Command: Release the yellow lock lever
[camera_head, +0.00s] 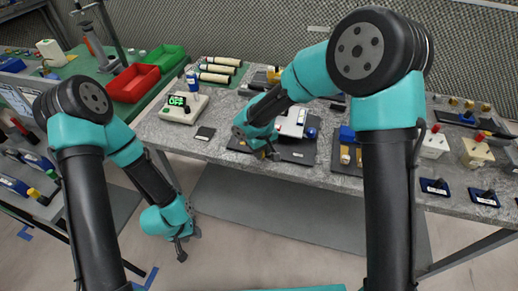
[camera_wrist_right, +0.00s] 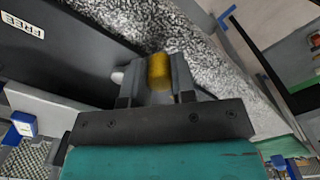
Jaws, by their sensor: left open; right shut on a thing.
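The yellow lock lever (camera_wrist_right: 158,72) shows in the right wrist view as a short yellow piece between the two grey fingers of my right gripper (camera_wrist_right: 154,82). The gripper is shut on it. A dark fixture plate (camera_wrist_right: 70,30) lies beside the lever and bears a white FREE label (camera_wrist_right: 22,24). In the head view my right gripper (camera_head: 270,153) is low over the front part of the dark plate (camera_head: 300,154), and the arm hides much of the lever. My left gripper (camera_head: 182,246) hangs open and empty below the table's front edge.
The grey speckled table (camera_head: 222,132) carries a device with an OFF display (camera_head: 183,108) at its left. A red bin (camera_head: 134,82) and a green bin (camera_head: 168,57) stand further left. Black-based switches (camera_head: 437,187) and other fixtures crowd the right.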

